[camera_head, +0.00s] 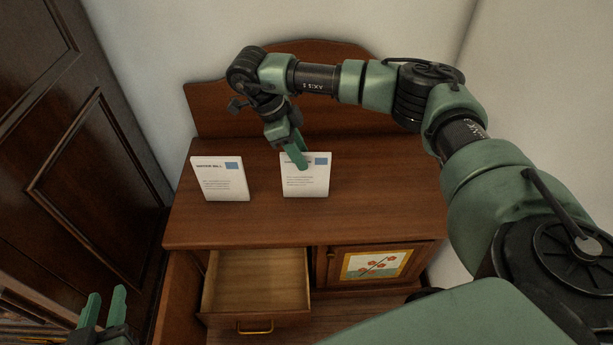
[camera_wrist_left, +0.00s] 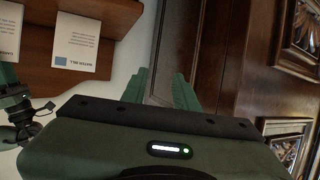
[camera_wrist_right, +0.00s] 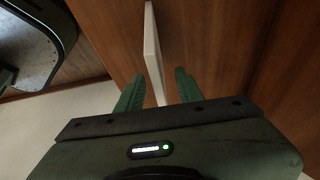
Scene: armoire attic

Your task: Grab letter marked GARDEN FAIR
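Two white letters stand upright on the wooden cabinet top. The left one (camera_head: 220,180) reads WATER BILL and also shows in the left wrist view (camera_wrist_left: 77,45). The heading of the right letter (camera_head: 308,183) is mostly covered by my right gripper (camera_head: 301,160) in the head view; only a cut-off bit of its heading shows in the left wrist view. In the right wrist view this letter (camera_wrist_right: 151,45) is edge-on between the spread fingers, with gaps at both sides. My right gripper is open. My left gripper (camera_head: 104,305) is open and empty, low at the left.
The cabinet (camera_head: 380,215) has an open, empty drawer (camera_head: 255,280) below its top and a painted door (camera_head: 375,265) beside it. A dark panelled door (camera_head: 75,130) stands at the left. The cabinet top is clear to the right of the letters.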

